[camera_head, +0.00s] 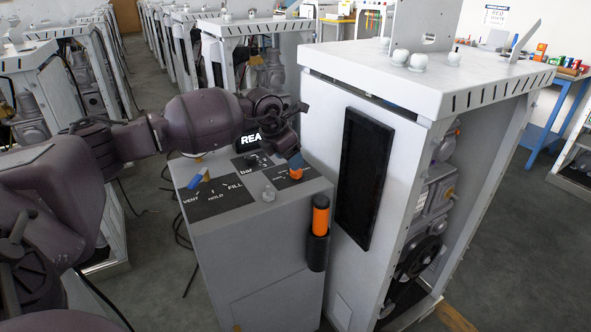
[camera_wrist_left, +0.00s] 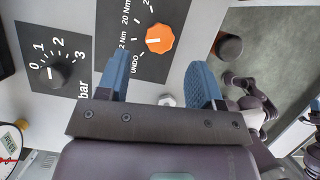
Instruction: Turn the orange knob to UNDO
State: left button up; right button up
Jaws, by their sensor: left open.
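The orange knob (camera_head: 296,174) sits on a black label plate on top of the grey box. In the left wrist view the knob (camera_wrist_left: 160,39) shows a short white mark pointing left, roughly at the "2 Nm" label. The word UNDO (camera_wrist_left: 134,65) is printed to its lower left. My left gripper (camera_head: 293,160) is just above the knob in the head view. In the left wrist view its blue fingers (camera_wrist_left: 156,62) are spread and empty, with the knob ahead between their lines. Contact with the knob is not visible. Parts of my right arm appear small at the right there; its jaws are unclear.
A blue knob (camera_head: 201,177) and a grey hexagonal knob (camera_head: 268,194) share the box top. A black bar dial (camera_wrist_left: 54,74) is beside the orange knob's plate. An orange-handled tool (camera_head: 320,214) hangs on the box front. A tall white cabinet (camera_head: 320,110) stands close at right.

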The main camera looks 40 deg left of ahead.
aim_at(296, 174)
pick_arm(q)
jog(key=x, duration=0.4)
jog(key=shift+b, duration=0.35)
jog(key=shift+w+f, duration=0.2)
jog(key=shift+f, duration=0.15)
jog(key=shift+c, duration=0.2)
